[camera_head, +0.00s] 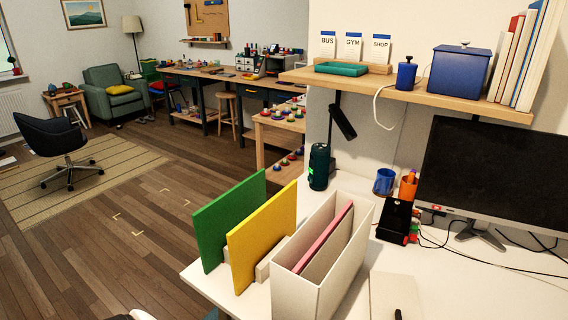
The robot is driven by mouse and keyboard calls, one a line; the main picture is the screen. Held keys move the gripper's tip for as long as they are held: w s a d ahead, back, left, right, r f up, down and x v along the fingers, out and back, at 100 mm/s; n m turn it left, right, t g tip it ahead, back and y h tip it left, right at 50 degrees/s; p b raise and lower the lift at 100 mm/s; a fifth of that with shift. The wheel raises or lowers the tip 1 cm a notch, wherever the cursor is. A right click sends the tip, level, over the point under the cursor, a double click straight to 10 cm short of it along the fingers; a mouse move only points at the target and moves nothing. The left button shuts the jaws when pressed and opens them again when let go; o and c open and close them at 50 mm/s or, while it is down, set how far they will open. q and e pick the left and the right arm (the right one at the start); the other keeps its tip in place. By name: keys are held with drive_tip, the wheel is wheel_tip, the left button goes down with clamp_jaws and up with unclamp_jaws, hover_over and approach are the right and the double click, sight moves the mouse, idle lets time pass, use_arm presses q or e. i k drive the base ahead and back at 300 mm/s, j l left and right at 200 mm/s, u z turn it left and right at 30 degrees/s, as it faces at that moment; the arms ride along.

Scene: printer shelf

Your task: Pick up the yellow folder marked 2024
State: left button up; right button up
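The yellow folder (262,236) stands upright on the white desk (390,262), near its left edge. Its broad face is turned toward me, and I see no 2024 marking on it. A green folder (229,222) stands upright just to its left and partly behind it. Low pale holder blocks (270,262) sit at the yellow folder's right side. I cannot make out either gripper. A small pale and dark shape shows at the bottom edge, left of the desk, too cut off to identify.
A white file box (317,282) with a pink folder (325,238) stands just right of the yellow folder. A dark cylinder (319,167), a blue mug (384,181) and a monitor (490,170) stand farther back. Floor (140,240) left of the desk is clear.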

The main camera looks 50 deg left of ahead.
sight(251, 240)
drive_tip(key=u, duration=1.55)
drive_tip(key=i+j+z, duration=0.15)
drive_tip(key=j+z, duration=0.2)
drive_tip(key=i+j+z, duration=0.1)
drive_tip(key=j+z, duration=0.25)
drive_tip(key=j, duration=0.15)
drive_tip(key=j+z, duration=0.35)
drive_tip(key=i+j, duration=0.05)
drive_tip(key=j, duration=0.05)
